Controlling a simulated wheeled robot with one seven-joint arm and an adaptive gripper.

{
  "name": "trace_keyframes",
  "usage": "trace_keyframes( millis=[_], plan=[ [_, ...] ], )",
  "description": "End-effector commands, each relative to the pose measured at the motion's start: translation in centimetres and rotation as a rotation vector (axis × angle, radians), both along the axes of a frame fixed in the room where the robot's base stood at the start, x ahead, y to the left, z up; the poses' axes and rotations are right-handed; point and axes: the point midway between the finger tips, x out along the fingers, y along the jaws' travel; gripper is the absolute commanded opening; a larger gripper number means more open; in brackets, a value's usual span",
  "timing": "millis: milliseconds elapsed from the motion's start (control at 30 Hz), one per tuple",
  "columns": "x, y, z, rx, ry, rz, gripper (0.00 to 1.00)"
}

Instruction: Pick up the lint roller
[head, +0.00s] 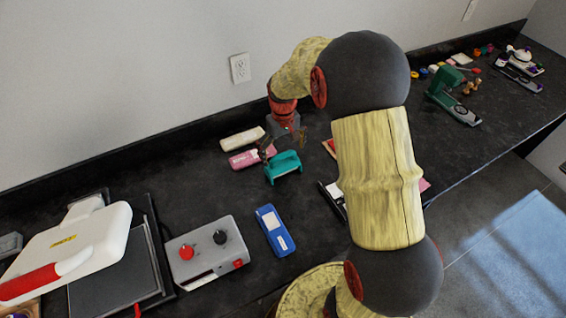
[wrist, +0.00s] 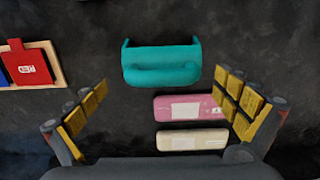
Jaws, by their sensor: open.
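A teal piece (head: 283,166) with a rounded bar along one side lies on the black counter. It may be the lint roller, but I cannot be sure. It also shows in the wrist view (wrist: 162,62), lying crosswise at the upper middle. My gripper (head: 282,146) is open and empty, pointing down close to the teal piece. In the wrist view the fingers of my gripper (wrist: 162,82) stand wide apart on either side, with the teal piece just beyond the fingertips. The gap in height is hard to tell.
A pink block (wrist: 188,107) and a cream block (wrist: 190,140) lie close beside the teal piece, between my fingers in the wrist view. A blue device (head: 274,230), a grey control box (head: 207,251) and a white press (head: 80,250) stand nearer. A green tool (head: 446,90) stands farther right.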

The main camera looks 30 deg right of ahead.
Motion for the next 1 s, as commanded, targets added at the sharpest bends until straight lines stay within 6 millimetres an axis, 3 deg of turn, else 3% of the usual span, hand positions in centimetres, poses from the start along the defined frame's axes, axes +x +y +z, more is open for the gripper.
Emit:
trace_keyframes(
  millis=[600, 867, 1000],
  plan=[
    [-0.6, 0.3, -7.1, 0.0, 0.001, 0.0, 1.0],
    [-0.6, 0.3, -7.2, 0.0, 0.0, 0.0, 1.0],
    [-0.6, 0.3, -7.2, 0.0, 0.0, 0.0, 0.92]
  ],
)
